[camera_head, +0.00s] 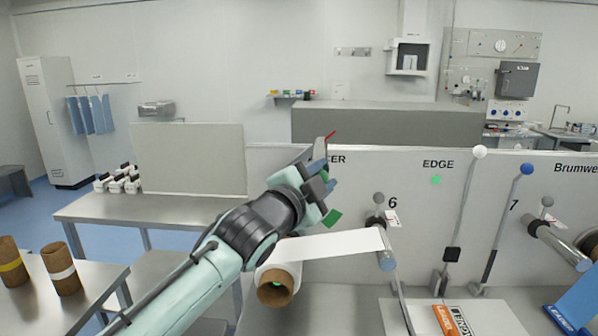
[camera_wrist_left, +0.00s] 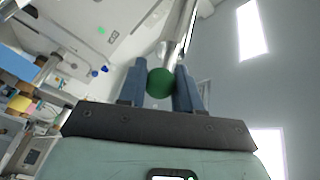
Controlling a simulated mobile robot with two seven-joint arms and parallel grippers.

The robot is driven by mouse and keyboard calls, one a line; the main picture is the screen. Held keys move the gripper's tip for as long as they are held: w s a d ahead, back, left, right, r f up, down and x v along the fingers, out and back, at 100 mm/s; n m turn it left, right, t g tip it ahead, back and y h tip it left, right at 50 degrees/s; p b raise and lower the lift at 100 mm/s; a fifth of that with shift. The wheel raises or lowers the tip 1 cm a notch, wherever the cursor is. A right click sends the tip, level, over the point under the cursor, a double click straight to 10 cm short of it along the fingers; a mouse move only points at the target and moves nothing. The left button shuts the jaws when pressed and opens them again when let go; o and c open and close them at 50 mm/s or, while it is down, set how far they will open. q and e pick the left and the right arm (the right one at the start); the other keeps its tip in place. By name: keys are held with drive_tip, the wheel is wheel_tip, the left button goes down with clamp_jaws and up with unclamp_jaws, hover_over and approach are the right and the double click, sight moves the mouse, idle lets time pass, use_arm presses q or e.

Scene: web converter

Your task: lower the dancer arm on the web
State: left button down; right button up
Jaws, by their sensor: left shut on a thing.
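My left gripper (camera_head: 322,182) is raised in front of the white machine panel, left of centre in the head view. In the left wrist view its two blue fingers (camera_wrist_left: 160,88) are shut on a green ball knob (camera_wrist_left: 160,83). A shiny metal bar (camera_wrist_left: 180,38) runs up from the knob, apparently the dancer arm. In the head view my gripper hides the knob. The white web (camera_head: 330,245) runs from a roll (camera_head: 278,283) with a brown core, below my gripper, to a metal roller (camera_head: 386,258) on the right. My right gripper is not in view.
A white-knobbed lever (camera_head: 480,153) and a blue-knobbed lever (camera_head: 527,169) stand to the right. Two brown cores (camera_head: 62,275) stand on the left table. A grey bench (camera_head: 150,207) stands behind my left arm.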

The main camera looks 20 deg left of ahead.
use_arm(q)
drive_tip(key=d+f+m+g, duration=0.2)
drive_tip(key=d+f+m, duration=0.1)
drive_tip(key=f, duration=0.3)
drive_tip(key=shift+w+d+f+m+y, duration=0.35)
drive_tip(key=shift+w+f+m+y, duration=0.1)
drive_tip(key=shift+m, duration=0.35)
drive_tip(key=c, duration=0.8)
unclamp_jaws()
drive_tip(key=shift+r, duration=0.1)
